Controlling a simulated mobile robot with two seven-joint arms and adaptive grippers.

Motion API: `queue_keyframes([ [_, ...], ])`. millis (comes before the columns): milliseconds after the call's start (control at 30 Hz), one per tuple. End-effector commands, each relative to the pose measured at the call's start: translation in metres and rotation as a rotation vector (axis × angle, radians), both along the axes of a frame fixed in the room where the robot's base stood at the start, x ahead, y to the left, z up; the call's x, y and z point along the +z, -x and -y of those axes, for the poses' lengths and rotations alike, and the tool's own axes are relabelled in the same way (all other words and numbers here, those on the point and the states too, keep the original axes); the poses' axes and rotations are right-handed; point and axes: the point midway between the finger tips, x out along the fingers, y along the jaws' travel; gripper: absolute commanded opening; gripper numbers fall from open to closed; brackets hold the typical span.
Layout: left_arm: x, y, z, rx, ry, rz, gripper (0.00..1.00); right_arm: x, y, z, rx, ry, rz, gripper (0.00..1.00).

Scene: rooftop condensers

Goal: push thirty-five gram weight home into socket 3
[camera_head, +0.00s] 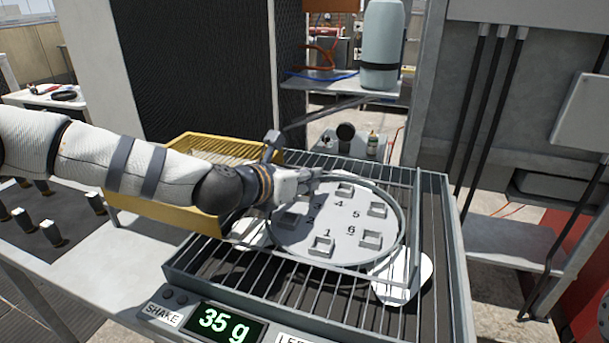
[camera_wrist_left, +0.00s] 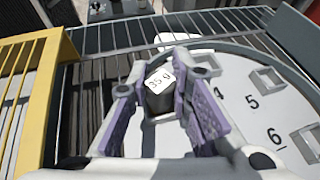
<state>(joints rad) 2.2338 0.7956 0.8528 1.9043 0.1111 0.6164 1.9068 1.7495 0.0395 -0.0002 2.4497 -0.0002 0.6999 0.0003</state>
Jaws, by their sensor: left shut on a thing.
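The round grey plate (camera_head: 290,240) bears square sockets numbered 1 to 6. Sockets 1 (camera_head: 322,246), 5 (camera_head: 377,210) and 6 (camera_head: 370,239) look empty. The thirty-five gram weight (camera_wrist_left: 158,84), a grey block with a white marked top, shows in the left wrist view. My left gripper (camera_head: 312,178) reaches over the plate's far left part, by the number 3. Its purple-padded fingers (camera_wrist_left: 163,90) are shut on the weight. The gripper hides socket 3 and the weight in the head view, so I cannot tell how deep the weight sits. My right gripper is out of view.
The display (camera_head: 224,323) reads 35 g. A grey upright frame (camera_head: 414,225) stands at the plate's right. A yellow basket (camera_head: 165,205) is at the left, beyond several small weights (camera_head: 52,232) on a dark mat. Slatted grating (camera_head: 240,275) surrounds the plate.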

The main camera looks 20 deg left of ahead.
Motion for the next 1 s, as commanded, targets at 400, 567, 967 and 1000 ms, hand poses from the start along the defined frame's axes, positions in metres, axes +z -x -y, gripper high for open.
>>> queue_keyframes([
  [400,-0.003,0.000,0.000,0.000,0.000,0.000,0.43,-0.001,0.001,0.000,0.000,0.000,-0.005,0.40],
  [567,-0.003,0.000,0.000,0.000,0.000,0.000,0.43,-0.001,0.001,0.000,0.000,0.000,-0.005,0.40],
  [967,0.031,0.075,-0.025,0.002,0.003,0.003,0.43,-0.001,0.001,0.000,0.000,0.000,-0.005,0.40],
  [1000,0.035,0.083,-0.026,0.001,0.005,0.003,0.43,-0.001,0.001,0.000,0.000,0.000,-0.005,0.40],
])
